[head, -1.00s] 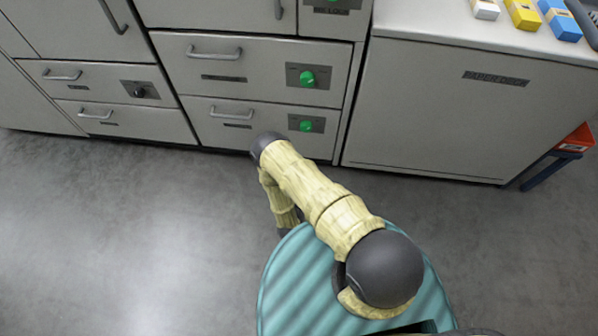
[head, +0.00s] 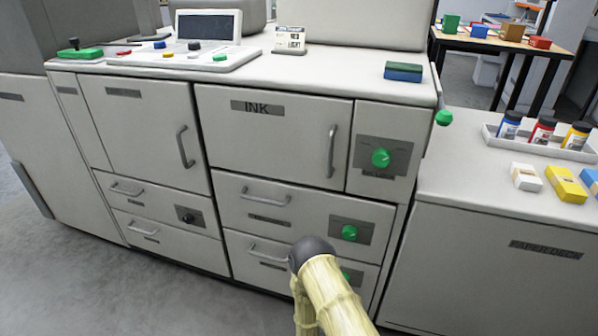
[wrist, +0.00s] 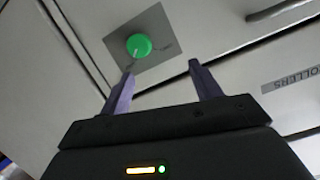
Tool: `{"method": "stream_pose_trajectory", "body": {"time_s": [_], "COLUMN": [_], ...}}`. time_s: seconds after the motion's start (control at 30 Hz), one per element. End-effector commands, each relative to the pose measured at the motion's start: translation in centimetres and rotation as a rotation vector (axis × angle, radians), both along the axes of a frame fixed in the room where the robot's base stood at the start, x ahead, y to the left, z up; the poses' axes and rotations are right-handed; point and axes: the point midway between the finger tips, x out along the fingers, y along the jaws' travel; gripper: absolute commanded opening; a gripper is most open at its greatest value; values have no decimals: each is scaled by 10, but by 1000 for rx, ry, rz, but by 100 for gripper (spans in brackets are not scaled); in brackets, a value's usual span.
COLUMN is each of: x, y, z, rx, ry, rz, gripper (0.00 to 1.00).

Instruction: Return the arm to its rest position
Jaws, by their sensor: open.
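My arm (head: 335,295), wrapped in pale yellow segments with a dark joint, rises from the bottom of the head view in front of the lower drawers. My gripper is hidden in the head view. In the wrist view my gripper (wrist: 161,70) is open, its two dark purple fingers apart with nothing between them. A green knob (wrist: 139,45) on a grey plate shows beyond the fingertips. I cannot tell whether the fingers touch the panel.
The printer's drawer front (head: 300,215) and its ink door (head: 270,135) are closed. The paper deck (head: 490,260) stands at the right, with a bottle tray (head: 550,147) and small boxes on top. Open grey floor (head: 60,270) lies at the lower left.

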Motion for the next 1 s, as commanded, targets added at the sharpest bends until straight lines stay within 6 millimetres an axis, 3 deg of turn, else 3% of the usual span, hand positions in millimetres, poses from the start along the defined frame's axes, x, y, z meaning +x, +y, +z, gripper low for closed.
{"method": "stream_pose_trajectory", "body": {"time_s": [0.2,0.5,0.77,1.0], "x": [32,40,17,-27], "y": [3,3,-4,-17], "z": [50,121,185,240], "rx": [66,116,125,104], "ry": [140,338,508,664], "rz": [37,123,216,302], "gripper": [63,63,63,63]}}
